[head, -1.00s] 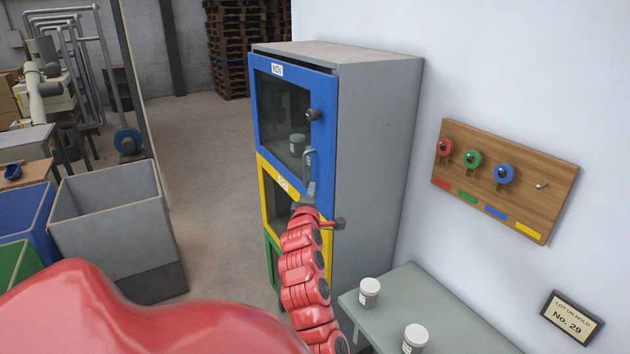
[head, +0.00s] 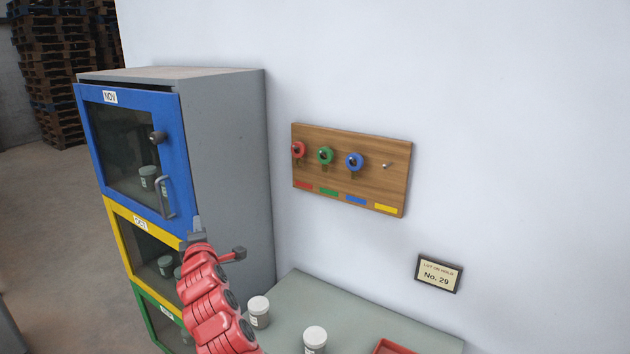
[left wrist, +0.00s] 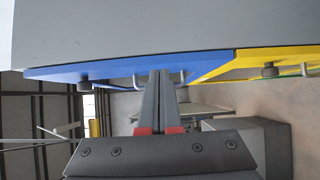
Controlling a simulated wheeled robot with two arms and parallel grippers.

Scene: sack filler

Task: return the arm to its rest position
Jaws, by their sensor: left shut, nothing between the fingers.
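My left gripper (head: 195,236) is shut and empty. In the head view it shows in front of the cabinet's front right edge, just below and right of the handle (head: 164,198) of the blue door (head: 180,150). In the left wrist view the shut fingers (left wrist: 160,105) point up toward the blue door (left wrist: 100,70); nothing is between them. They overlap the handle there, but contact cannot be told. A dark gap shows along the top of the blue door. My red left arm (head: 210,305) reaches up from the bottom of the head view. My right gripper is out of view.
The grey cabinet (head: 235,150) also has a yellow door (head: 120,225) and a green door (head: 150,318). Two white jars (head: 259,311) (head: 315,340) and a red tray (head: 392,347) are on the table (head: 350,310). A wooden board (head: 350,185) hangs on the wall.

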